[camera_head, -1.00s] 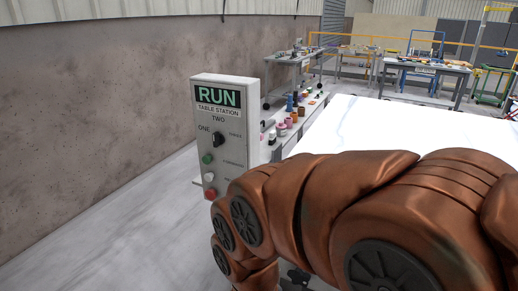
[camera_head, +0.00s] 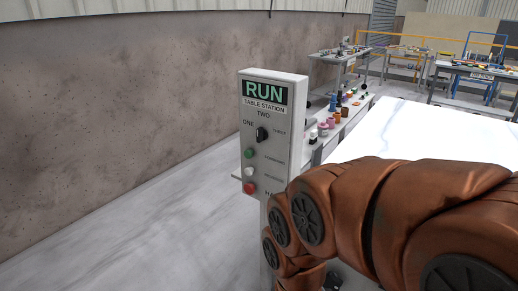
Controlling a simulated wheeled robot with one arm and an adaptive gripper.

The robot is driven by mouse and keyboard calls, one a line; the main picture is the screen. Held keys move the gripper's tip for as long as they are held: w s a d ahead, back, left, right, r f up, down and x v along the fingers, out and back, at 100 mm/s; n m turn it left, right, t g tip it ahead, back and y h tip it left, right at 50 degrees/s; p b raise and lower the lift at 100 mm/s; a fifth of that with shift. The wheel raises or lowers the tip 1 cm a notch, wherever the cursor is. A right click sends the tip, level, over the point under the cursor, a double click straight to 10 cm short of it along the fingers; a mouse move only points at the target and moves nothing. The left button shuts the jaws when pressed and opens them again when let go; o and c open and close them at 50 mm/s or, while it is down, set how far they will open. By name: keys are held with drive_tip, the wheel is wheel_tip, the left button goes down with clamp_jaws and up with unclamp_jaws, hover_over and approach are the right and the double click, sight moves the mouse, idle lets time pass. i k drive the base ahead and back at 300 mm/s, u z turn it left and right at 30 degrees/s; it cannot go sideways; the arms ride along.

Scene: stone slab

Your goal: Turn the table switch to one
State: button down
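The table station (camera_head: 273,93) is a pale grey control box on a post, left of the white slab, with a green RUN sign on top. Its black rotary switch (camera_head: 262,134) sits below the word TWO, with ONE printed to its upper left. The knob looks roughly upright; its exact pointing is too small to tell. Below it are a green button (camera_head: 249,153), a white knob (camera_head: 249,172) and a red button (camera_head: 249,188). My copper-coloured arm fills the lower right, in front of the box's lower right edge. My gripper cannot be made out in this view.
A white slab (camera_head: 430,130) lies behind my arm. Coloured pots (camera_head: 334,122) stand on a shelf behind the box. A concrete wall (camera_head: 120,110) runs along the left. The floor (camera_head: 130,240) left of the box is clear. Workbenches (camera_head: 470,72) stand far back.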

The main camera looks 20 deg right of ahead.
sight(261, 134)
drive_tip(key=u, duration=0.55)
drive_tip(key=k, duration=0.6)
drive_tip(key=u, duration=0.8)
drive_tip(key=i, duration=0.95)
drive_tip(key=z, duration=0.45)
